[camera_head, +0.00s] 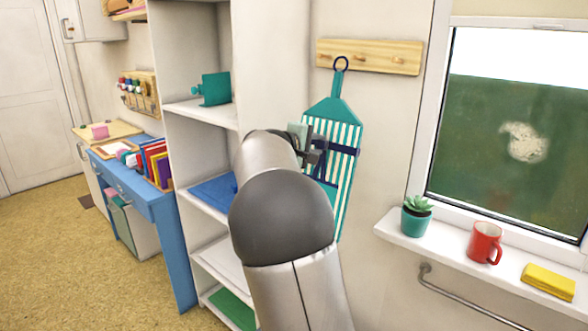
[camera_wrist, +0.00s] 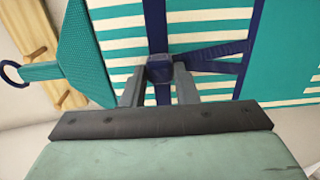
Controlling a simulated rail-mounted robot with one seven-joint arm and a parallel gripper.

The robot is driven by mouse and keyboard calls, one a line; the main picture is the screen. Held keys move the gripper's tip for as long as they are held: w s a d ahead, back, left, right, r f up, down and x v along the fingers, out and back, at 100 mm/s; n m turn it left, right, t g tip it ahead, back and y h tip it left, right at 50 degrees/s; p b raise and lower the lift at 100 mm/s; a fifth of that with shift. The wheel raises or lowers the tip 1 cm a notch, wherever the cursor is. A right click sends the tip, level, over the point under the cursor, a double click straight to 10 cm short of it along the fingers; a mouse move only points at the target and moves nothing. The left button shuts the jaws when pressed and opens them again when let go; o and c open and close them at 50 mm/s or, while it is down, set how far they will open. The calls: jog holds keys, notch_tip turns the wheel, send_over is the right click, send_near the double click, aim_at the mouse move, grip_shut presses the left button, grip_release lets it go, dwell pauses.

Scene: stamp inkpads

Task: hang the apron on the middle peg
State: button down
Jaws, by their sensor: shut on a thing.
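The apron (camera_head: 340,118) is teal with cream stripes, navy straps and a navy neck loop (camera_head: 341,63). It hangs upright from my gripper (camera_head: 318,150) in front of the wall. In the wrist view my gripper (camera_wrist: 160,85) is shut on the navy knot (camera_wrist: 160,68) where the apron's straps meet. The wooden peg rack (camera_head: 385,50) is on the wall behind the apron's top. The loop overlaps the rack's left half in the head view. In the wrist view the loop (camera_wrist: 10,73) looks clear of the two visible pegs. My arm hides part of the apron.
A white shelf unit (camera_head: 195,112) stands close left of the apron. A rail (camera_head: 460,300) runs below the sill.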

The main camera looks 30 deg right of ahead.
notch_tip(320, 180, up, 3)
jog(key=shift+w+d+f+p, duration=0.1)
jog(key=shift+w+f+p, duration=0.1)
jog(key=shift+p, duration=0.1)
jog(key=shift+r+p+x, duration=0.2)
jog(key=shift+p+x, duration=0.7)
jog(key=shift+x, duration=0.45)
jog(key=shift+r+p+x, duration=0.25)
jog(key=shift+p+x, duration=0.65)
jog(key=shift+x, duration=0.45)
jog(key=shift+r+p+x, duration=0.2)
jog(key=shift+p+x, duration=0.7)
jog(key=shift+x, duration=0.45)
jog(key=shift+w+d+f+b, duration=0.25)
jog(key=shift+d+f+b, duration=0.4)
jog(key=shift+d, duration=0.2)
